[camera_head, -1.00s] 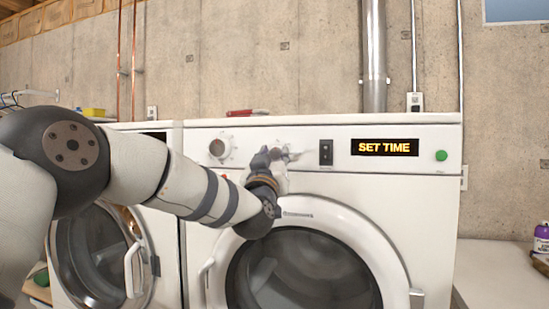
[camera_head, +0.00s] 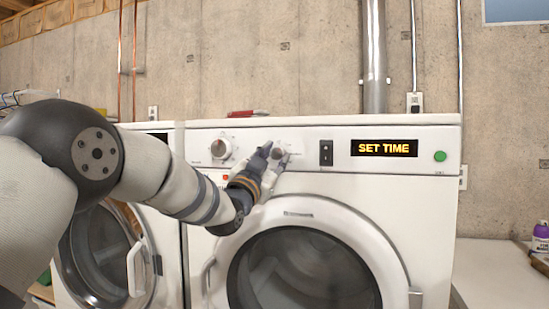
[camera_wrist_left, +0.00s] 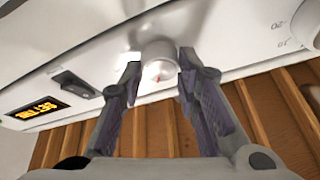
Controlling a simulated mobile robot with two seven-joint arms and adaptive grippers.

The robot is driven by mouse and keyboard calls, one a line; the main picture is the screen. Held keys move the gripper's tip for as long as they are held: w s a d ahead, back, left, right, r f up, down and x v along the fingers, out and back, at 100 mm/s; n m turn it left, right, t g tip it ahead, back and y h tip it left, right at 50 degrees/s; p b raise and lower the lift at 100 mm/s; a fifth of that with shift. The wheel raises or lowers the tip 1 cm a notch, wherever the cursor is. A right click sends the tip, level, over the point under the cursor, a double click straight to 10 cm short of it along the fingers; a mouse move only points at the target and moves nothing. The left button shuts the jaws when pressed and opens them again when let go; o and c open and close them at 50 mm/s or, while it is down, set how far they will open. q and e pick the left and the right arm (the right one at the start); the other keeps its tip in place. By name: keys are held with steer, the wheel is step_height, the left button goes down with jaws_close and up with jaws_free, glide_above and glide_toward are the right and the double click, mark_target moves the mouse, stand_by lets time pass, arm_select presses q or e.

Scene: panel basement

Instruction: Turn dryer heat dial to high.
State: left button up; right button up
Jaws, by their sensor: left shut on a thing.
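The dryer (camera_head: 330,183) is the white machine with a lit display (camera_head: 384,148) reading "SET TIME". Its panel has two round dials: a left dial (camera_head: 220,149) and a right dial (camera_head: 279,151). My left gripper (camera_head: 273,155) is at the right dial, shut on it with one finger on each side. In the left wrist view the dial (camera_wrist_left: 158,52) sits between the fingertips, with a small red mark on its face. I cannot read its labels or setting. My right gripper is not in view.
A dark rocker switch (camera_head: 326,152) and a green button (camera_head: 440,156) are on the same panel. The round door (camera_head: 300,268) is below. A second front-loader (camera_head: 100,250) stands at left, partly behind my arm. A red object (camera_head: 247,113) lies on top.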

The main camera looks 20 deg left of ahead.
arm_select(q)
steer(key=m+g+h, duration=0.1)
steer(key=m, duration=0.3)
steer(key=m+g+h, duration=0.1)
steer(key=m+h, duration=0.1)
steer(key=m, duration=0.2)
steer(key=shift+a, duration=0.2)
steer(key=m+g, duration=0.1)
steer(key=m, duration=0.1)
steer(key=m+g+h, duration=0.1)
steer(key=m, duration=0.2)
steer(key=shift+a+r+h, duration=0.1)
steer(key=shift+r+h, duration=0.05)
steer(key=shift+h, duration=0.15)
steer(key=m+g, duration=0.1)
steer(key=m, duration=0.1)
steer(key=m+g, duration=0.1)
steer(key=m, duration=0.2)
steer(key=shift+r+m, duration=0.2)
steer(key=shift+m, duration=0.1)
steer(key=shift+r+m+g+y, duration=0.1)
steer(key=shift+m+g+y, duration=0.25)
steer(key=shift+m, duration=0.6)
steer(key=shift+r+m+g+y, duration=0.1)
steer(key=shift+m+g+y, duration=0.25)
steer(key=shift+m, duration=0.6)
steer(key=shift+r, duration=0.1)
steer(key=o, duration=1.1)
steer(key=shift+c, duration=0.2)
steer(key=shift+o, duration=0.5)
